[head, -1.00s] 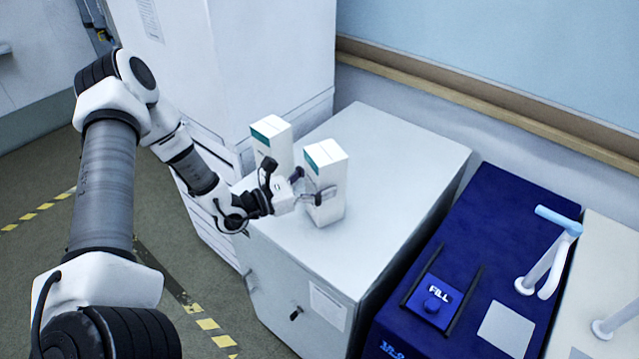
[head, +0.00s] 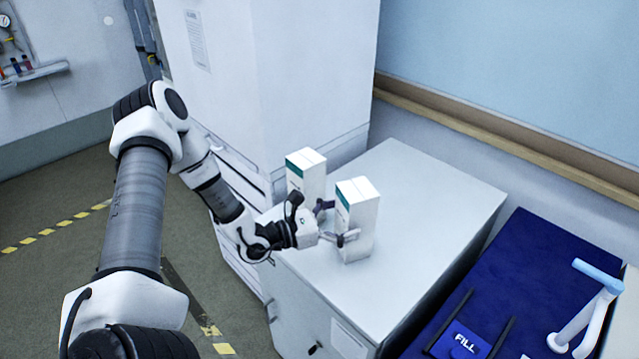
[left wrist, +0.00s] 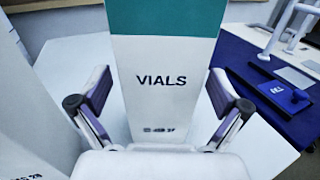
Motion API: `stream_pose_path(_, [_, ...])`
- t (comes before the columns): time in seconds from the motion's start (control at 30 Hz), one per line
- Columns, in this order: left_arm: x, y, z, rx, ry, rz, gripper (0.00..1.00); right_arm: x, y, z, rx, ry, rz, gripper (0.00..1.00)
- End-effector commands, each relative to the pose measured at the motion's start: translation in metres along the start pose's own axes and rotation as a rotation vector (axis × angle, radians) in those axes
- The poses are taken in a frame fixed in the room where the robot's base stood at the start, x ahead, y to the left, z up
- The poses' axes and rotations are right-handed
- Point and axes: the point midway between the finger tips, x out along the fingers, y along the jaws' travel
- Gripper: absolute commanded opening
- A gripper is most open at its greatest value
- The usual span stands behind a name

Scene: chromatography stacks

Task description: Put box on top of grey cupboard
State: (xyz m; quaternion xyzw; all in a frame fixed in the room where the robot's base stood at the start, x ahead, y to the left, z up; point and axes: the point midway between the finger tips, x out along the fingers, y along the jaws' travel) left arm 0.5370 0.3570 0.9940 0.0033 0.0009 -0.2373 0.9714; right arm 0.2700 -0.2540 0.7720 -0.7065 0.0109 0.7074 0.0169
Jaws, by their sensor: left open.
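A white box with a green top band and the word VIALS (head: 357,222) stands upright on the grey cupboard (head: 420,200), near its front left part. In the left wrist view the same box (left wrist: 165,85) fills the middle. My left gripper (head: 335,223) is open, with one finger on each side of the box's near end; the wrist view shows the fingers (left wrist: 160,97) spread beside it. A second similar box (head: 306,178) stands behind and left of it on the cupboard top. My right gripper is not in view.
A tall white cabinet (head: 315,80) stands directly behind the second box. A blue machine marked FILL (head: 540,260) with a pale blue-topped handle (head: 597,276) is right of the cupboard. The cupboard top is clear toward the back right.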

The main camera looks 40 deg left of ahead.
Motion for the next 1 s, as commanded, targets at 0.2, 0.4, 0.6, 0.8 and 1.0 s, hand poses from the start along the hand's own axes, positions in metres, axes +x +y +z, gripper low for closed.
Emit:
stream_pose_path(0.2, [-0.042, 0.001, 0.004, -0.006, -0.005, 0.008, 1.0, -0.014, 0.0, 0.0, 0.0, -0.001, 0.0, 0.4])
stream_pose_path(0.4, [-0.08, 0.0, 0.006, -0.003, -0.004, 0.007, 1.0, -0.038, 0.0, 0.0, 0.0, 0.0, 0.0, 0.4])
stream_pose_path(0.6, [-0.105, -0.002, 0.002, 0.0, 0.002, -0.003, 1.0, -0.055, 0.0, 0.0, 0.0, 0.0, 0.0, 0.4])
stream_pose_path(0.8, [-0.097, -0.086, -0.034, 0.124, 0.242, -0.391, 1.0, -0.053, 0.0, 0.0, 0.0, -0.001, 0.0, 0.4])
stream_pose_path(1.0, [-0.183, -0.194, -0.122, 0.615, 0.749, -1.225, 1.0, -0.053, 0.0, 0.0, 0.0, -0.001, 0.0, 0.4])
